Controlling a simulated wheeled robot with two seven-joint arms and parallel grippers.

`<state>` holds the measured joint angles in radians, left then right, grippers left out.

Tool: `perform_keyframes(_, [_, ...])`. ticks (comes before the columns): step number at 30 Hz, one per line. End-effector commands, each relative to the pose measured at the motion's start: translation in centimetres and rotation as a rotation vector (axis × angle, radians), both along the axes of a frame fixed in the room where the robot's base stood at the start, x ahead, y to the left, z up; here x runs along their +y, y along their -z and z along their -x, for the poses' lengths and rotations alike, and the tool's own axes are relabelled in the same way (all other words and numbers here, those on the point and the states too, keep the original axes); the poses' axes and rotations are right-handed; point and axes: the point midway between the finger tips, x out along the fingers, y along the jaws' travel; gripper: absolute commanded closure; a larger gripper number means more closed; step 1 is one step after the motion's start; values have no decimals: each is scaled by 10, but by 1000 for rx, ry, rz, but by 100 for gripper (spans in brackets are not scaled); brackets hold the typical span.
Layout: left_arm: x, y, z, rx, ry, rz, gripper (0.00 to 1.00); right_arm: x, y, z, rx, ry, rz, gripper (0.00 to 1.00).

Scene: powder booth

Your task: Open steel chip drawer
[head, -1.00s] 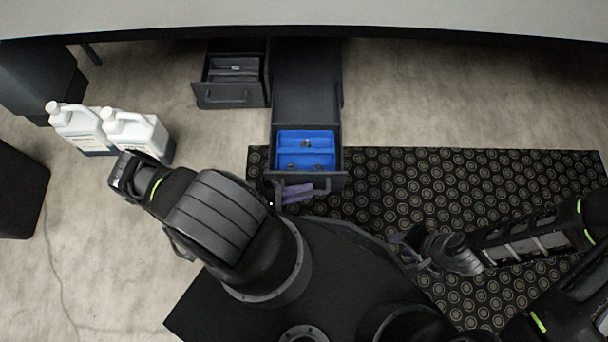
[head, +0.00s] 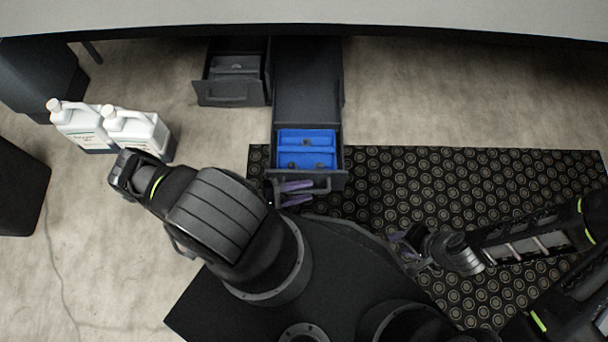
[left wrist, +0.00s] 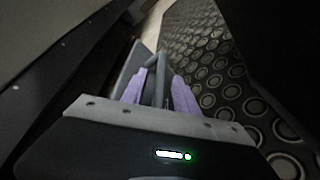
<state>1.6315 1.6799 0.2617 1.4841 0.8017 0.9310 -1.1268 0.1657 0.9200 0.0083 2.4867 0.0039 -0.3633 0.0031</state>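The drawer (head: 335,160) under the bench stands pulled out, with a blue divided insert (head: 306,150) holding a few small dark pieces. I cannot read which drawer is labelled steel chip. Its bar handle (head: 328,186) is at the front. My left gripper (head: 295,193) is at the left part of this handle. In the left wrist view its purple fingers (left wrist: 158,92) stand apart, one on each side of the handle bar (left wrist: 160,72), with gaps showing. My right gripper (head: 403,245) hangs over the mat, away from the drawers; its finger opening is unclear.
Another drawer (head: 230,92) with a grey insert stands partly out to the left. Two white jugs (head: 137,132) stand on the floor at left. A patterned dark mat (head: 470,185) covers the floor to the right. The bench top (head: 300,15) overhangs the drawers.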

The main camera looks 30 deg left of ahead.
Motion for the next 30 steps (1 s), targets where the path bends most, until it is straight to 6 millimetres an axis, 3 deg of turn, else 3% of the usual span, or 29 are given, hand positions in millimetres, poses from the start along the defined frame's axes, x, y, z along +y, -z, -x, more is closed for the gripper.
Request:
perform_keyframes(15, [44, -15, 53, 1, -1, -1, 64, 3, -10, 3, 5, -6, -4, 64])
perform_keyframes(30, [46, -16, 56, 1, 1, 0, 64, 3, -10, 3, 5, -6, -4, 64])
